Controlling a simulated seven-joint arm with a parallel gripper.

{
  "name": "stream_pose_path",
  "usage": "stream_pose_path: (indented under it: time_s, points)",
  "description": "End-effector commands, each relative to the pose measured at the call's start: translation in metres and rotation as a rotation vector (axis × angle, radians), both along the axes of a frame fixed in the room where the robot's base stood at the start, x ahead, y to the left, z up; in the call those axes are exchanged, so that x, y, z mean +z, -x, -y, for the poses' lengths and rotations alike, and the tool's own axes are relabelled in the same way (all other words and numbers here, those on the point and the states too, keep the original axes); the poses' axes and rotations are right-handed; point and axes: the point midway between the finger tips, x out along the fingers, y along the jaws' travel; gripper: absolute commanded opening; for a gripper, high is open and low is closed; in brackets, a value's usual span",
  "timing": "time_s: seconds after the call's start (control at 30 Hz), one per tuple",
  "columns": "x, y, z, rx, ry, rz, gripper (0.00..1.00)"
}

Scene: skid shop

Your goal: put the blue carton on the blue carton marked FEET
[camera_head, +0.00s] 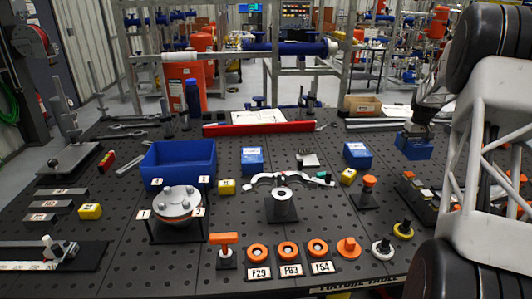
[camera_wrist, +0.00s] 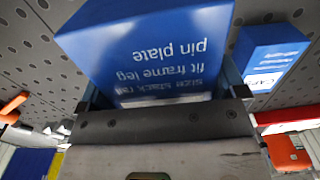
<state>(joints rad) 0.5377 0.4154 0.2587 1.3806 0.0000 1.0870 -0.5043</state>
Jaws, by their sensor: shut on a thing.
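My gripper (camera_head: 417,130) is shut on a blue carton (camera_head: 413,148), at the right of the table in the head view. In the wrist view the held carton (camera_wrist: 150,45) fills the upper middle, its printed text upside down, between my gripper's fingers (camera_wrist: 163,95). A second blue carton (camera_head: 357,154) stands on the table just left of the held one. A third blue carton (camera_head: 252,160) stands further left, beside the blue bin. A blue carton (camera_wrist: 270,55) at the right of the wrist view has a label that seems to read CAPS. I cannot read FEET on any carton.
A blue open bin (camera_head: 180,158) stands left of the cartons. A red bar (camera_head: 258,128) lies behind them. Perforated dark tabletop shows between the cartons.

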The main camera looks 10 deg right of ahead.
Motion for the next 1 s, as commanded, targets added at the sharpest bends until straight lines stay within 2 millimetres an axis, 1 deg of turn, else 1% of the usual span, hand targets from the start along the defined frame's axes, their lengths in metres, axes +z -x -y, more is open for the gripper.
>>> stream_pose_path:
  time_s: [0.17, 0.27, 0.37, 0.7, 0.97, 1.0]
  points:
    - [0.003, -0.015, -0.026, 0.005, 0.001, 0.001, 0.59]
    - [0.006, -0.026, -0.048, 0.007, 0.001, 0.001, 0.59]
    - [0.008, -0.039, -0.075, 0.009, 0.001, 0.001, 0.59]
    - [0.019, -0.079, -0.175, 0.015, 0.000, 0.000, 0.59]
    - [0.027, -0.102, -0.254, 0.018, 0.000, 0.001, 0.59]
    - [0.028, -0.105, -0.267, 0.020, 0.000, 0.001, 0.59]
